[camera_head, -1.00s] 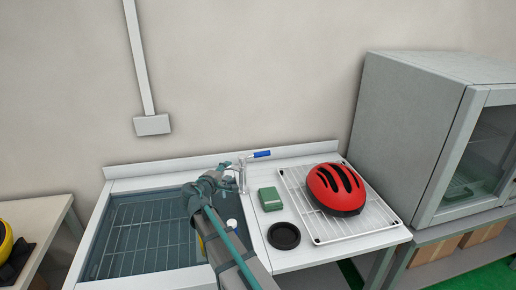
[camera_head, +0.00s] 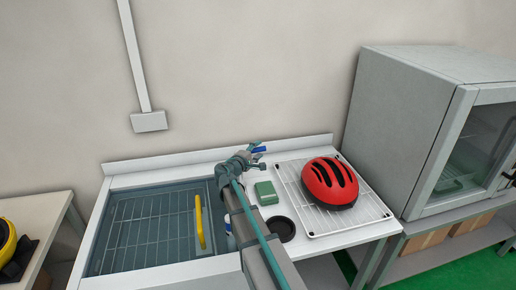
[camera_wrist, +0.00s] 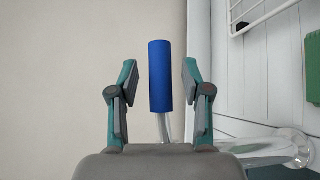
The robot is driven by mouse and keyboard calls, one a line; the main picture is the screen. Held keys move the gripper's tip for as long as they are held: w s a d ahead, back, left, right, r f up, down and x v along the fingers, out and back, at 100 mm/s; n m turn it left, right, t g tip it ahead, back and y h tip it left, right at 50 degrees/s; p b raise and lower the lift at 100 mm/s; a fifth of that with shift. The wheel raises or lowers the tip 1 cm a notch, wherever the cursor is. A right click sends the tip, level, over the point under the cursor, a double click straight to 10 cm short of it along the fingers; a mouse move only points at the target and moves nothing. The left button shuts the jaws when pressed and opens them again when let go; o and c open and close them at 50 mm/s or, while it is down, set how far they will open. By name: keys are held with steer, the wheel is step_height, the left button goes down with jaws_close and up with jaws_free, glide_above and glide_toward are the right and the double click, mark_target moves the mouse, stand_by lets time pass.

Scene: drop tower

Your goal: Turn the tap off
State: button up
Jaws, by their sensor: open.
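The tap's blue lever handle (camera_head: 260,150) shows just behind my gripper (camera_head: 256,157) at the back of the sink counter. In the wrist view the handle (camera_wrist: 160,90) stands between my two spread fingers, with a visible gap on each side. My gripper is open and does not appear to touch it. The tap's chrome body (camera_wrist: 280,150) shows at the lower right of the wrist view. In the head view my arm and gripper hide most of the tap.
The sink basin (camera_head: 112,265) lies left of my arm, with a yellow handle (camera_head: 199,222) in it. To the right are a green box (camera_head: 266,193), a black round dish (camera_head: 281,229) and a red helmet (camera_head: 322,186) on a white rack (camera_head: 374,212). A grey cabinet (camera_head: 400,130) stands farther right.

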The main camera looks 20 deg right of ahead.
steer(key=shift+w+d, duration=0.2)
steer(key=shift+d, duration=0.2)
jaws_close()
